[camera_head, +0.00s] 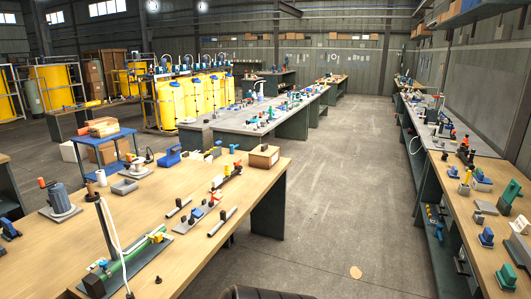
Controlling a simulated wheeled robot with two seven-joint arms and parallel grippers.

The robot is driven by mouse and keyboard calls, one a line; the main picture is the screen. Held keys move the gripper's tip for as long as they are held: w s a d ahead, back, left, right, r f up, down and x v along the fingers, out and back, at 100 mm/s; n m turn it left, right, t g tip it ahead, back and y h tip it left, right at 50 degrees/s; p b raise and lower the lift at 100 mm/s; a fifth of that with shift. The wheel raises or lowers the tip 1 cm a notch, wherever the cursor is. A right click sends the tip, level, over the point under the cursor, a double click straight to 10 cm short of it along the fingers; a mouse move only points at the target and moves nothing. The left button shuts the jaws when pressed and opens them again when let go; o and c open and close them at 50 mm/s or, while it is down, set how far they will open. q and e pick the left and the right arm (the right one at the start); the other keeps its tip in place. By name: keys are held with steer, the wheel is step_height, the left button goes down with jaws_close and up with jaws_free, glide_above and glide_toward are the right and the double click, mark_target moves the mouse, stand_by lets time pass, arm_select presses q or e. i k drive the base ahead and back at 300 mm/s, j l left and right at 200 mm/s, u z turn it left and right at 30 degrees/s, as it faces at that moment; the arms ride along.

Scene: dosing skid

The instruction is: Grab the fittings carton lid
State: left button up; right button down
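A small brown cardboard carton (264,157) stands near the far right corner of the near wooden workbench. Its top looks flat and has a darker patch or label on it. At this size I cannot tell whether the top is a separate lid. Neither of my grippers is in view.
The near workbench (150,215) holds a green pipe assembly (130,262), a motor-like unit (60,198) and small fittings. A blue cart (98,140) stands behind it. Another bench (465,215) runs along the right. The concrete floor (340,200) between is mostly clear.

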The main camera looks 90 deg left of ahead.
mark_target(267, 150)
steer(key=u, duration=2.8)
steer(key=i+l+u, duration=0.1)
steer(key=i+l, duration=0.35)
steer(key=i, duration=0.3)
steer(key=i+l+u, duration=0.1)
steer(key=i+l, duration=0.45)
steer(key=i, duration=0.15)
steer(key=i+l, duration=0.55)
steer(key=i, duration=0.15)
steer(key=i+u, duration=0.05)
